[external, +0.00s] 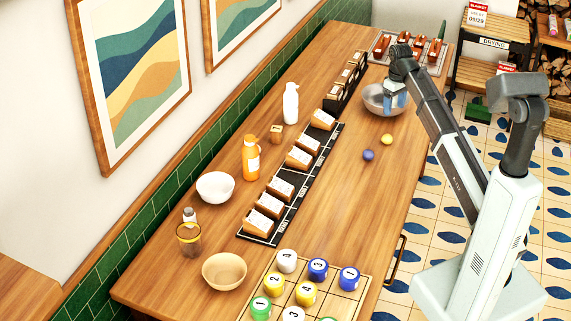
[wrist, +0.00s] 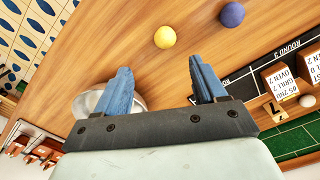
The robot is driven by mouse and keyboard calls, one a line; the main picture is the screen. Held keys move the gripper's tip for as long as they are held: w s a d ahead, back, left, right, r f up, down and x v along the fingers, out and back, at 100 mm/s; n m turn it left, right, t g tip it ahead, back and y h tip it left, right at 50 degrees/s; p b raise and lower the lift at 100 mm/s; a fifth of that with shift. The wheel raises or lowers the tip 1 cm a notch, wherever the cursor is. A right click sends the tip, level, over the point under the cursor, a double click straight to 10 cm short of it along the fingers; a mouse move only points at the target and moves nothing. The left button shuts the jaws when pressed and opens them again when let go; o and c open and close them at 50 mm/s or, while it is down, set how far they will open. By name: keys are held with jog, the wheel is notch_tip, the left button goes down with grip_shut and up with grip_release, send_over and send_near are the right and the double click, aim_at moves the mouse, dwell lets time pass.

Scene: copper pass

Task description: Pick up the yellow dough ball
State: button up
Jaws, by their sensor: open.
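The yellow dough ball (external: 387,139) rests on the wooden counter, just right of a purple-blue ball (external: 368,155). In the wrist view the yellow ball (wrist: 165,37) lies beyond my fingertips, between their lines, and the purple-blue ball (wrist: 232,14) is to its right. My gripper (external: 396,95) is open and empty, with blue fingers. In the external view it is in front of or over the metal bowl (external: 374,99); the height is hard to tell. In the wrist view my gripper (wrist: 159,80) shows both fingers spread apart, touching neither ball.
The metal bowl (wrist: 88,102) is partly behind my left finger. A black strip (external: 262,226) with wooden card holders runs along the counter. A tray with reddish items (external: 408,52) is at the far end. A board of numbered pieces (external: 341,307) is nearest. The counter around the balls is clear.

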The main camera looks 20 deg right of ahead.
aim_at(388, 135)
jog(key=f, duration=0.8)
jog(key=shift+a+f, duration=0.25)
jog(key=shift+w+a+f, duration=0.1)
jog(key=shift+a+f, duration=0.05)
jog(key=shift+f, duration=1.15)
jog(key=shift+a+f, duration=0.1)
jog(key=shift+f, duration=1.2)
jog(key=c, duration=1.1)
jog(key=shift+r, duration=0.1)
